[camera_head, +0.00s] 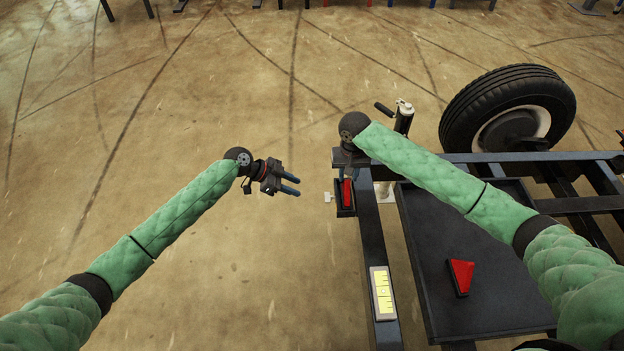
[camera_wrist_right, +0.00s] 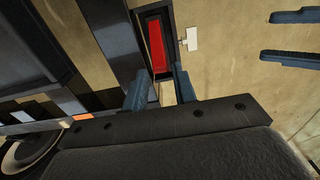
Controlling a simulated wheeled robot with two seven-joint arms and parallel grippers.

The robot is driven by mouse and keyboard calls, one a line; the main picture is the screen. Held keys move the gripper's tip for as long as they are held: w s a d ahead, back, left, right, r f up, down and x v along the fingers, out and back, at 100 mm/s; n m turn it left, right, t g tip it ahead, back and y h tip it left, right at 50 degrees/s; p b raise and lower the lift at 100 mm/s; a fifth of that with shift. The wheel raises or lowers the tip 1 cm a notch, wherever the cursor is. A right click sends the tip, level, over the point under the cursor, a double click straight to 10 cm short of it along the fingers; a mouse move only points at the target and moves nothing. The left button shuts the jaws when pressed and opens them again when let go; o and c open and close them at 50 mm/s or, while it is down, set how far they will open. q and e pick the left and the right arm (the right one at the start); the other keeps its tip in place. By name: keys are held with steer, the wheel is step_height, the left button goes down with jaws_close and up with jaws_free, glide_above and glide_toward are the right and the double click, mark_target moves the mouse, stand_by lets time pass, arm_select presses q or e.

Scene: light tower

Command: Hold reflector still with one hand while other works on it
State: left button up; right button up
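My right gripper (camera_head: 346,172) is over the housing. In the wrist view its two blue fingers (camera_wrist_right: 160,75) are apart, with the reflector just beyond their tips; I cannot tell whether they touch the housing. My left gripper (camera_head: 292,184) is open and empty, left of the housing, fingers pointing right at it. Its two fingers also show in the wrist view (camera_wrist_right: 290,37). A second red reflector (camera_head: 461,276) lies on the dark tray.
The dark tray (camera_head: 440,240) lies within the metal frame (camera_head: 371,235), which carries a yellow level-like label (camera_head: 382,292). A tyre (camera_head: 508,105) and a jack post (camera_head: 404,115) stand behind. A white tab (camera_head: 327,197) sticks out left of the housing. The floor at left is clear.

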mark_target(346, 188)
steer(key=shift+f, duration=3.65)
jaws_close()
